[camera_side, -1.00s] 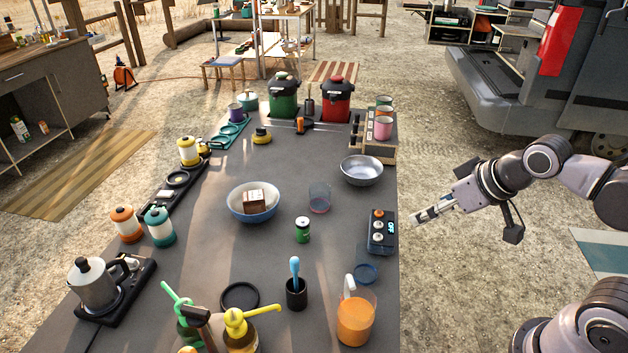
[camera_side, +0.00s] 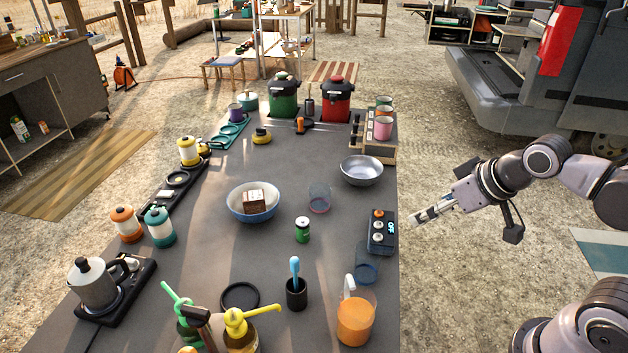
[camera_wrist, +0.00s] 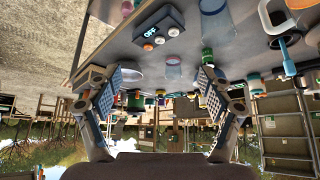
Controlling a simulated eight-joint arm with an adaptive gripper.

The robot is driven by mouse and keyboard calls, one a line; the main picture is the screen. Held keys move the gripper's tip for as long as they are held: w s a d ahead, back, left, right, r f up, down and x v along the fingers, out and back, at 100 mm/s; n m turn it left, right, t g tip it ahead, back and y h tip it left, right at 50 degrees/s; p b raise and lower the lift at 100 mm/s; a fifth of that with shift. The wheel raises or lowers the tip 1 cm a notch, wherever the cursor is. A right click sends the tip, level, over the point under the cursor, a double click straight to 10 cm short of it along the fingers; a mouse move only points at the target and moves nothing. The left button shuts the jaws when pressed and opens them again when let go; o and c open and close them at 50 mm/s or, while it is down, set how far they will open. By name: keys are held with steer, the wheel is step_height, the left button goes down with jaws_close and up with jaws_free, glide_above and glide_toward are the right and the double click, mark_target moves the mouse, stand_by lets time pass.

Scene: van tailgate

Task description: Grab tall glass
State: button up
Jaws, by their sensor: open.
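The tall glass (camera_side: 367,263) is clear with a bluish base. It stands upright near the right edge of the dark table, just in front of the control box. It also shows at the top of the wrist view (camera_wrist: 215,24). A shorter clear glass with a reddish base (camera_side: 320,199) stands farther back, beyond the green can (camera_side: 302,230). My gripper (camera_side: 422,217) is open and empty, off the table's right edge and apart from the tall glass. In the wrist view both fingers of my gripper (camera_wrist: 168,74) are spread with nothing between them.
The control box (camera_side: 382,232) lies at the table edge between my gripper and the middle of the table. An orange-filled pitcher (camera_side: 355,319) and a dark cup with a blue-topped tool (camera_side: 296,292) stand near the tall glass. A metal bowl (camera_side: 361,171) is farther back.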

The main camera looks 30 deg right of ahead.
steer(key=m+g+y, duration=0.7)
steer(key=m+y, duration=0.7)
steer(key=m, duration=0.4)
glide_toward(359, 260)
steer(key=shift+h, duration=0.3)
steer(key=shift+x, duration=3.6)
steer(key=shift+w, duration=0.1)
steer(key=c, duration=1.3)
